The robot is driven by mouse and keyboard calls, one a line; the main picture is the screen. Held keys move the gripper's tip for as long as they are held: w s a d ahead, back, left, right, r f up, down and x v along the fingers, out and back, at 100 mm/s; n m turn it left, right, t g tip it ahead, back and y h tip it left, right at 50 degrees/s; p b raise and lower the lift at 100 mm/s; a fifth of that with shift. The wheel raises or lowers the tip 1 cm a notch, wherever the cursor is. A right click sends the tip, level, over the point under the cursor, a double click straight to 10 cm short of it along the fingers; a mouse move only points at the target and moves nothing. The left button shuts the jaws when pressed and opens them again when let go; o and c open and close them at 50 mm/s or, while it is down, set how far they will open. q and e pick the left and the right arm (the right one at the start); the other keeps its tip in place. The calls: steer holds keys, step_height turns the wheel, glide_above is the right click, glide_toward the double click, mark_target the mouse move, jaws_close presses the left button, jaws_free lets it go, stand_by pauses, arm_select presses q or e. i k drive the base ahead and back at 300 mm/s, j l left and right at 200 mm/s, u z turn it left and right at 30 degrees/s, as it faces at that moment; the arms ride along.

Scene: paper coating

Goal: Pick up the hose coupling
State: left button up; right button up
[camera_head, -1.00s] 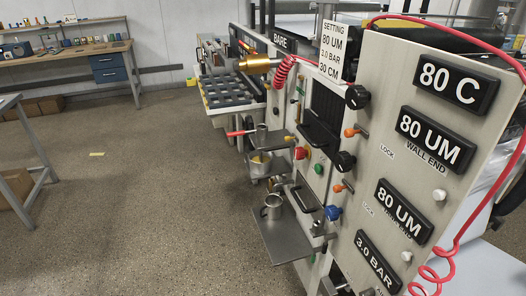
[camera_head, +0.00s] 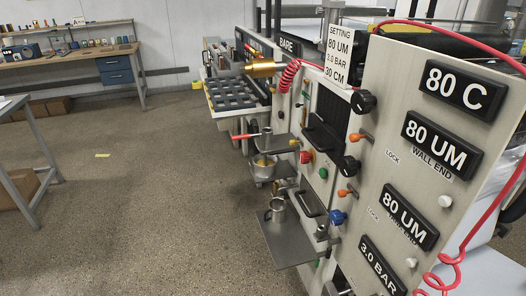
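A brass-coloured cylindrical fitting (camera_head: 263,68), which looks like the hose coupling, sticks out to the left from the machine's side, beside the setting sign. A red coiled hose (camera_head: 289,75) hangs just right of it; whether the two are joined is too small to tell. Neither of my grippers is in view, and nothing is touching the fitting.
The machine's control panel (camera_head: 399,113) with knobs and label plates fills the right. A metal shelf (camera_head: 287,245) with a steel cup (camera_head: 278,209) juts out low.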

mark_target(255, 151)
steer(key=i+j+z, duration=0.15)
steer(key=z, duration=0.25)
steer(key=i+j+z, duration=0.1)
steer(key=j+z, duration=0.15)
steer(key=z, duration=0.15)
steer(key=j+z, duration=0.25)
steer(key=z, duration=0.15)
steer(key=i+j+z, duration=0.1)
steer(key=j+z, duration=0.2)
steer(key=j, duration=1.2)
steer(key=j+z, duration=0.35)
steer(key=j, duration=1.65)
steer(key=k+j, duration=0.15)
steer(key=j, duration=1)
steer(key=k, duration=0.05)
